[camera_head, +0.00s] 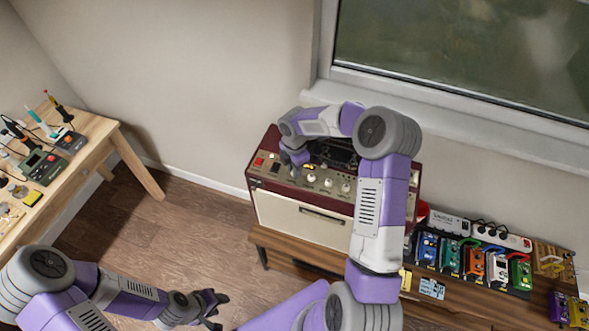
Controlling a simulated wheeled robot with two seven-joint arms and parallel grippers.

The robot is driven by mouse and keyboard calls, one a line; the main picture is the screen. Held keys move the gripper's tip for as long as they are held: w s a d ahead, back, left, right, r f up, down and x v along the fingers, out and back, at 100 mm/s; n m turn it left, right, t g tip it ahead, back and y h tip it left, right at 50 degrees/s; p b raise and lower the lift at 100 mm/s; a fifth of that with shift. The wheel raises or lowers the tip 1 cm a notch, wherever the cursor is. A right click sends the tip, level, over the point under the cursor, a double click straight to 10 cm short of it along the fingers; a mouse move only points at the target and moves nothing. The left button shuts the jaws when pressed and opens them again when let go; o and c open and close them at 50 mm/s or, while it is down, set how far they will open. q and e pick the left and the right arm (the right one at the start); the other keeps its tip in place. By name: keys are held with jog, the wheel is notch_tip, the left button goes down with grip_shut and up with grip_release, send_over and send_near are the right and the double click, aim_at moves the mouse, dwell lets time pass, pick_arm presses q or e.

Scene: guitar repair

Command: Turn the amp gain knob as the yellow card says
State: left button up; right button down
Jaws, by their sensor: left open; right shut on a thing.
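The amp (300,214), dark red on top with a cream front, stands on a low wooden bench. Several pale knobs (328,182) line its top panel. My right arm arches over the amp. My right gripper (295,161) is down at the left part of the panel, shut on a knob there that its fingers largely hide. A small yellow piece (308,166) shows on the panel beside it. A yellow card (405,280) lies on the bench, partly behind my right arm; its writing is too small to read. My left gripper (212,306) is open and empty above the floor.
Several coloured pedals (473,262) and a white power strip (500,236) are on the bench right of the amp. A pale blue card (432,288) lies near its front edge. A wooden worktable (95,133) with tools is at left. Open floor (185,232) lies between.

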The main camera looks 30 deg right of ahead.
jog(key=m+b, duration=0.1)
jog(key=m, duration=0.3)
jog(key=shift+m+b, duration=0.3)
jog(key=shift+r+m+b, duration=0.1)
jog(key=shift+m+b, duration=0.4)
jog(key=shift+m, duration=1.1)
jog(key=shift+w, duration=0.1)
jog(key=c, duration=1)
grip_release()
notch_tip(320, 180, up, 8)
jog(key=shift+f, duration=0.25)
